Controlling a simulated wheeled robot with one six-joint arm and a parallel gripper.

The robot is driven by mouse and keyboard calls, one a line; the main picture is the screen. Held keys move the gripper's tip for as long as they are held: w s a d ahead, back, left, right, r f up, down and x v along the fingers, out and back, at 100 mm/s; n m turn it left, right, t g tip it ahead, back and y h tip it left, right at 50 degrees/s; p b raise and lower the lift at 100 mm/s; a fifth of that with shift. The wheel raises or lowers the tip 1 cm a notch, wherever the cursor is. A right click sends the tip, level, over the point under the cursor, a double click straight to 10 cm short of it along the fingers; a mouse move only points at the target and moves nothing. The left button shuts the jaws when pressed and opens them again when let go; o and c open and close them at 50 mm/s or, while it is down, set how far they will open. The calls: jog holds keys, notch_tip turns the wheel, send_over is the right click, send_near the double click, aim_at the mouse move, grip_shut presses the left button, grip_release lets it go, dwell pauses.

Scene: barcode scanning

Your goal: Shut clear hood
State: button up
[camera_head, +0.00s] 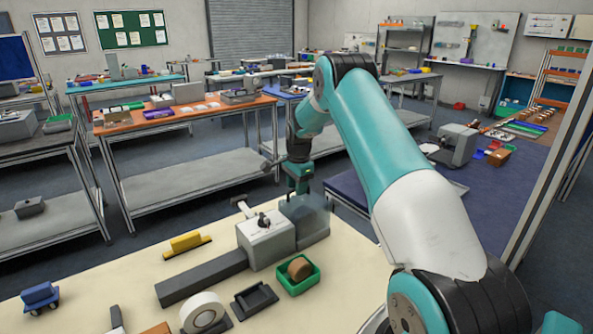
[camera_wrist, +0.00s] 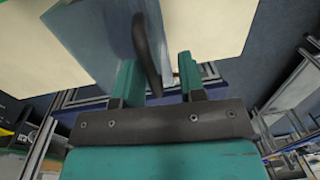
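The clear hood (camera_head: 305,222) shows as a grey-blue, see-through box shape at the right end of a white machine (camera_head: 266,243) on the cream table. I cannot tell its exact angle. My gripper (camera_head: 299,190) points down just above the hood in the head view. In the wrist view a pale blue panel (camera_wrist: 92,38), apparently the hood, carries a curved black handle (camera_wrist: 148,55). The teal fingers of my gripper (camera_wrist: 158,78) are apart, with the handle between them, nearer the left finger. A gap shows on the right side of the handle.
On the cream table (camera_head: 110,285), a dark grey bar (camera_head: 203,277) runs left from the machine. A green bin (camera_head: 298,278) with a brown roll, a black tray (camera_head: 254,300), a tape roll (camera_head: 203,312) and a yellow block (camera_head: 186,242) stand nearby.

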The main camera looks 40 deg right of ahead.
notch_tip(320, 180, up, 17)
jog(key=s+b, duration=0.1)
jog(key=b, duration=0.2)
jog(key=shift+s+a+f, duration=0.1)
jog(key=shift+a, duration=0.1)
jog(key=s+a+r+n+y, duration=0.1)
jog(key=s+a+n, duration=0.35)
jog(key=a, duration=0.45)
jog(key=s+a+r+n, duration=0.1)
jog(key=s+a+n, duration=0.3)
jog(key=a, duration=0.6)
jog(key=s+a+r+n+y, duration=0.1)
jog(key=s+a+n, duration=0.2)
jog(key=a+n, duration=0.45)
jog(key=s+a+f+n+y, duration=0.1)
jog(key=s+a+n, duration=0.4)
jog(key=s, duration=0.6)
jog(key=s+a+f+n+y, duration=0.1)
jog(key=s+a+f+n, duration=0.1)
jog(key=s+a+n, duration=0.3)
jog(key=s+a, duration=0.4)
jog(key=s, duration=0.1)
jog(key=shift+s+f+n+g, duration=0.3)
jog(key=shift+s+n+g, duration=0.1)
